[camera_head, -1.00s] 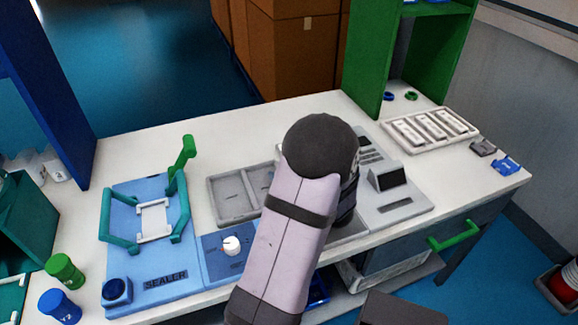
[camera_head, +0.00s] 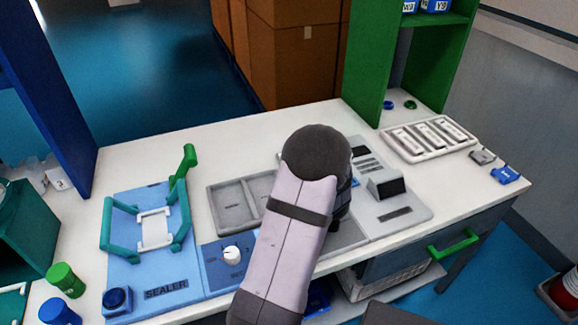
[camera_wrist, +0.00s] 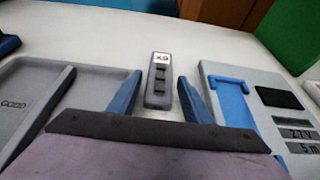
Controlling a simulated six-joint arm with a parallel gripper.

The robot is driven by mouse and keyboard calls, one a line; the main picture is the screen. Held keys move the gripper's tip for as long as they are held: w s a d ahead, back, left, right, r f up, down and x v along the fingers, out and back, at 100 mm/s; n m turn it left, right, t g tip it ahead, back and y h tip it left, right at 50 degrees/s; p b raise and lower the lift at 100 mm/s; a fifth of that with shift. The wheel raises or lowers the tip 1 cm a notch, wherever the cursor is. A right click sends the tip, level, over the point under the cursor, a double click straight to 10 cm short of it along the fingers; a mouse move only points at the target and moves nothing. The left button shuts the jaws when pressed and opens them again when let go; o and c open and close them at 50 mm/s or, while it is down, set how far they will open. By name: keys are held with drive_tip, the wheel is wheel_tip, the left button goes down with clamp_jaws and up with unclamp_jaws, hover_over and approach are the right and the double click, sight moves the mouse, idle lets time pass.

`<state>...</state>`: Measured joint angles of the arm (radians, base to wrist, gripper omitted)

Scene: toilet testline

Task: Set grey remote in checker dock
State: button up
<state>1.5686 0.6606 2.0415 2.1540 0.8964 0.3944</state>
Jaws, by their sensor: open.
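The grey remote (camera_wrist: 158,96), with dark buttons and a white label, is on the white table between the divided tray and the checker. My gripper (camera_wrist: 160,92) is open, with one blue finger on each side of the remote and visible gaps between. How high the fingers are above the table is hard to tell. The checker (camera_head: 405,212) is the light grey unit right of my arm. Its blue-edged dock (camera_wrist: 234,100) shows right of my gripper in the wrist view and looks empty. In the head view my arm hides the remote and fingertips.
The grey divided tray (camera_head: 230,207) is left of my gripper. The blue sealer (camera_head: 150,270) with green handles is farther left. A white tray of several pale remotes (camera_head: 430,140) is at the back right, near small grey and blue pieces. The back table is clear.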

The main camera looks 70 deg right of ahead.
drive_tip(key=shift+p+x, duration=0.4)
drive_tip(key=shift+x, duration=1.5)
drive_tip(key=shift+f, duration=0.15)
drive_tip(key=shift+a, duration=0.1)
drive_tip(key=shift+c, duration=0.9)
drive_tip(key=shift+f, duration=0.15)
drive_tip(key=c, duration=0.8)
drive_tip(key=shift+s, duration=0.1)
drive_tip(key=r, duration=1)
drive_tip(key=shift+d+r, duration=0.2)
drive_tip(key=shift+r, duration=0.05)
wheel_tip(320, 180, up, 10)
drive_tip(key=p, duration=1)
drive_tip(key=shift+r, duration=0.2)
